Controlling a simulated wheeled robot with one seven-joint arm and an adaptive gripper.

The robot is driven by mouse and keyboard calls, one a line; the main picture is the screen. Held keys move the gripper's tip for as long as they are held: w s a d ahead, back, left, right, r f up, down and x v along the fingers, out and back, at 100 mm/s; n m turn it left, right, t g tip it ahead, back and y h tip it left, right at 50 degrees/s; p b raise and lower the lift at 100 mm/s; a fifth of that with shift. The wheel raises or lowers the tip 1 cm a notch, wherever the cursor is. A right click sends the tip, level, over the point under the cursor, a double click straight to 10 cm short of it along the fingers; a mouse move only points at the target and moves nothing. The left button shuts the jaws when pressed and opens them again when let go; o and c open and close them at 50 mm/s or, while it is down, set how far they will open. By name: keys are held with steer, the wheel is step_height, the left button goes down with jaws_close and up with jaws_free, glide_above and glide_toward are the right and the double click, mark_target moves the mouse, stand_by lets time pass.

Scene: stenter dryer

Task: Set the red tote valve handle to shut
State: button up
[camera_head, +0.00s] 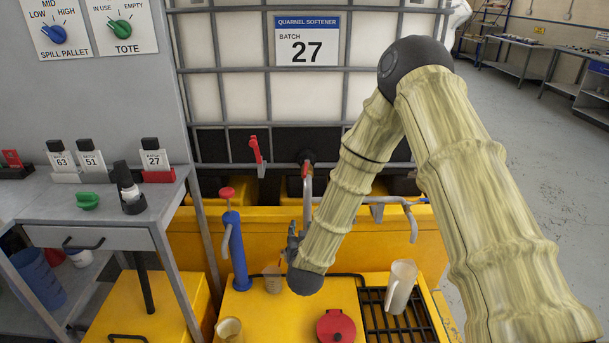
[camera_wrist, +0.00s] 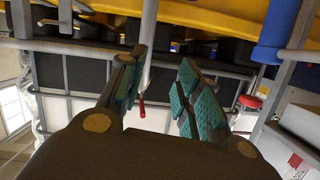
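The tote, a white tank in a grey cage (camera_head: 222,69) labelled batch 27, stands behind the yellow bund. A small red handle (camera_head: 306,168) sits at the dark outlet above a grey pipe, partly beside my arm. A second red lever (camera_head: 256,150) slants on the cage front to its left. I cannot tell which is the valve handle. In the wrist view a red handle (camera_wrist: 142,107) shows beyond the fingers, near the left one, with a grey pipe. My gripper (camera_head: 292,240) is low in front of the bund; in the wrist view its fingers (camera_wrist: 162,95) are apart and empty.
A blue pump (camera_head: 238,250) with a red knob stands left of my gripper. A grey bench (camera_head: 100,212) stands left.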

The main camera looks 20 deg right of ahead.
mark_target(305, 168)
steer(key=w+d+r+m+t+h, duration=0.25)
steer(key=w+r, duration=0.35)
steer(key=r, duration=0.5)
steer(key=shift+g+h, duration=0.25)
steer(key=shift+h, duration=0.1)
steer(key=p+x, duration=0.1)
steer(key=x, duration=0.9)
steer(key=shift+w+a+r, duration=0.1)
steer(key=shift+a+r, duration=0.05)
steer(key=shift+r, duration=0.05)
jaws_close()
